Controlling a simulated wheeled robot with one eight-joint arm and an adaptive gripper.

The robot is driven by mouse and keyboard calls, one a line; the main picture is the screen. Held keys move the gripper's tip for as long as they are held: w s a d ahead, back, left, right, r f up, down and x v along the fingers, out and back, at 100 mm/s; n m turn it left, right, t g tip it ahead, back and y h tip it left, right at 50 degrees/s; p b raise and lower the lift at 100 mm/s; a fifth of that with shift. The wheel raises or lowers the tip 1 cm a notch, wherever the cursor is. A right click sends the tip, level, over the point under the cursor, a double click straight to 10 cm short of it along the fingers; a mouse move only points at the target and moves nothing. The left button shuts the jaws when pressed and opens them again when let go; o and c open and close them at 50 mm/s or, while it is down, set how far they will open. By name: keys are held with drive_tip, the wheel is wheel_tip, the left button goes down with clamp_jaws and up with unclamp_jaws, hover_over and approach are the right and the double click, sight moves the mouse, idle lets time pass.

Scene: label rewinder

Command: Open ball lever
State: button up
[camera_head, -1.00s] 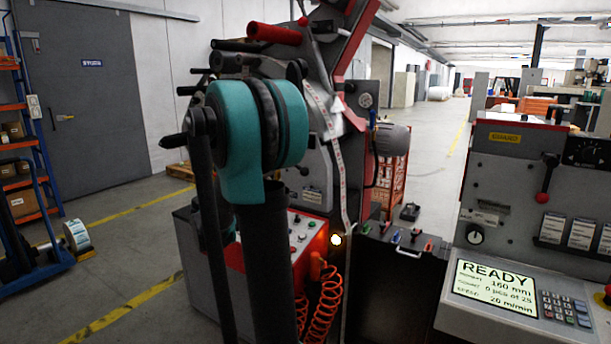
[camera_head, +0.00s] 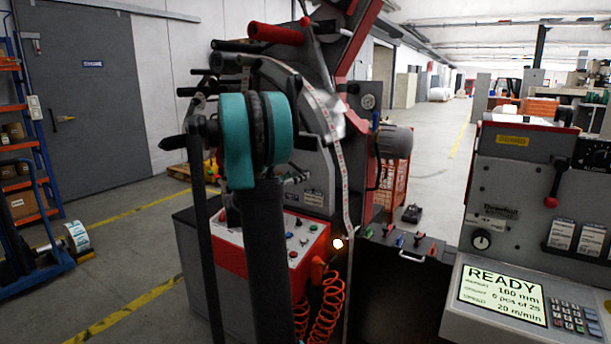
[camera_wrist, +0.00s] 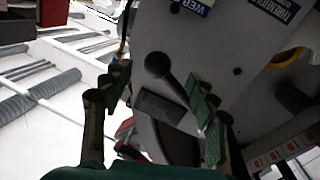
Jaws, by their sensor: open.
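The ball lever (camera_wrist: 158,66) shows in the wrist view as a black round knob on a dark rod, in front of a grey machine panel (camera_wrist: 228,45). The rod runs down and right from the knob. My gripper (camera_wrist: 160,84) is open, with green-padded fingers to the left and right of the knob. The knob lies between the fingertips in the picture; I cannot tell the depth gap. The rod's lower end passes behind the right finger. In the head view my own arm covers part of the rewinder (camera_head: 316,165), and I cannot make out the gripper or this lever there.
A red-fronted control box (camera_head: 302,230) with buttons stands below the rewinder, with an orange coiled hose (camera_head: 328,300). A grey console (camera_head: 520,260) reading READY stands on the right. A blue trolley (camera_head: 35,265) and shelving are at left. Open floor lies between.

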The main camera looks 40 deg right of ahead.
drive_tip(key=shift+w+d, duration=0.25)
drive_tip(key=shift+d, duration=1)
drive_tip(key=shift+w+d, duration=0.2)
drive_tip(key=shift+d, duration=1)
clamp_jaws()
